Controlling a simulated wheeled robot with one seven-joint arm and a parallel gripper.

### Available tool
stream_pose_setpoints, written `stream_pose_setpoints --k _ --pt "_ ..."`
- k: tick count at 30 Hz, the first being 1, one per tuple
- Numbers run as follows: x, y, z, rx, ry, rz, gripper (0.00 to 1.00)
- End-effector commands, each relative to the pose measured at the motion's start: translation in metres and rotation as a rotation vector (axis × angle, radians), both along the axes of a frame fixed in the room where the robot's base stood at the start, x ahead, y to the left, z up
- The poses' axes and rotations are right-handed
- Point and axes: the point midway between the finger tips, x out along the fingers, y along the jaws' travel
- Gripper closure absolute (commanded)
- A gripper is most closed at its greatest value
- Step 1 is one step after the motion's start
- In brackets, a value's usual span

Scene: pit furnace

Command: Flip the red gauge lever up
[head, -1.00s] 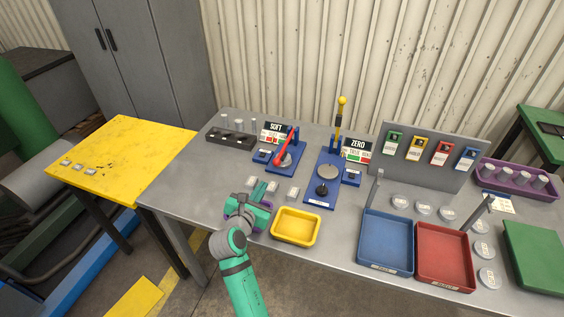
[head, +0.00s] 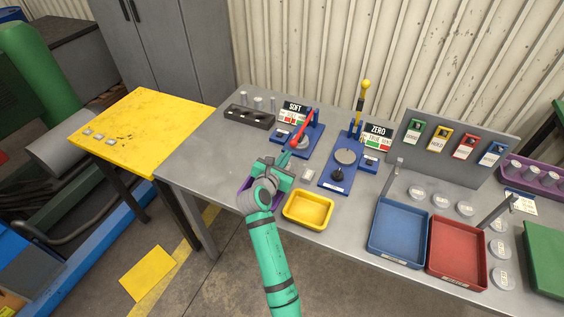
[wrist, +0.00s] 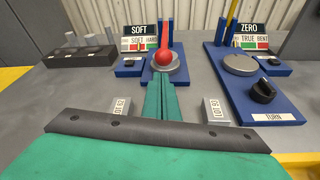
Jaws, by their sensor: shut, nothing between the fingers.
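The red lever (head: 300,136) is on the blue SOFT gauge stand (head: 311,144) at the back of the grey table. It slants down from its pivot post towards me. In the wrist view its red ball end (wrist: 163,57) shows in front of a round grey disc (wrist: 172,68). My gripper (head: 287,156) is shut and empty, just in front of the stand. In the wrist view its green fingertips (wrist: 161,80) are in line with the ball and appear just below it. I cannot tell whether they touch it.
The ZERO stand (head: 339,178), with an upright yellow-knobbed lever (head: 363,97), is close on the right. A dark block (head: 249,117) is at the left. A yellow tray (head: 307,209) lies near the front edge. LOT blocks (wrist: 215,110) flank my fingers.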

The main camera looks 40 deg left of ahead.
Motion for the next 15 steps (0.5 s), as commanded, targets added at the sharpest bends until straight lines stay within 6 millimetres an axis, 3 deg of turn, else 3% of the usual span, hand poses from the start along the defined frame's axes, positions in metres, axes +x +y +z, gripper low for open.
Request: stream_pose_setpoints --k 6,15 --pt "0.026 0.009 -0.007 -0.001 -0.001 0.000 1.00" --pt "0.035 0.011 -0.011 0.000 0.000 0.000 1.00"
